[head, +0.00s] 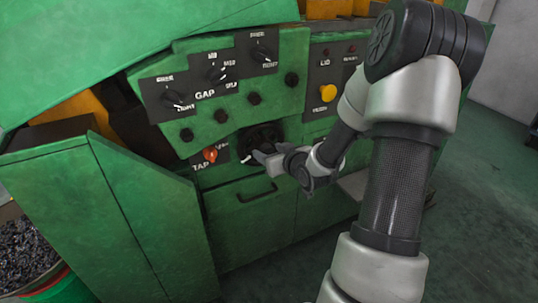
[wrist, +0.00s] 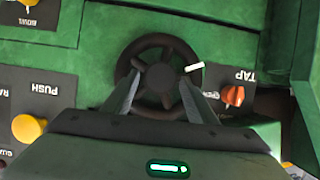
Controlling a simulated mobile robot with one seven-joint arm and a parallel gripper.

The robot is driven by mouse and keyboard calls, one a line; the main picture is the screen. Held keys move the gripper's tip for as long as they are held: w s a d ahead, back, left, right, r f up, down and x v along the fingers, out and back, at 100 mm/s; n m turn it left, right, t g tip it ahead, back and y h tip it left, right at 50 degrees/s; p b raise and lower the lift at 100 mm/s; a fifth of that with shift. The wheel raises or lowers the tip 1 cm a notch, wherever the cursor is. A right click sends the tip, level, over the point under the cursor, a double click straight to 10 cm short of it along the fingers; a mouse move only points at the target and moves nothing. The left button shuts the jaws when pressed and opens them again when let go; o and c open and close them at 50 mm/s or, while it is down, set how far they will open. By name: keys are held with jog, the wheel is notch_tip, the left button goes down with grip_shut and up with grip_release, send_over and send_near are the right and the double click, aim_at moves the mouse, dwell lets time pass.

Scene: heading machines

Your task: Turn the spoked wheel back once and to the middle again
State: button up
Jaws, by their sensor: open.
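The black spoked wheel (wrist: 160,76) is on the green machine panel, in the upper middle of the wrist view. A white mark (wrist: 194,67) sits at its rim, on the right in that view. In the head view the wheel (head: 262,134) is partly hidden behind my gripper (head: 262,156). In the wrist view the two fingers of my gripper (wrist: 160,90) are apart and reach over the wheel, one on each side of its hub. I cannot tell whether they touch the rim or spokes.
An orange-red TAP knob (head: 210,154) sits close beside the wheel. A yellow push button (head: 328,93) and rotary switches (head: 177,99) are on the panels above. A drawer handle (head: 257,193) is below. An open green door (head: 150,215) stands at left.

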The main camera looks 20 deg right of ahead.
jog(key=shift+w+f, duration=0.2)
jog(key=shift+w, duration=0.2)
jog(key=shift+c, duration=0.2)
grip_shut()
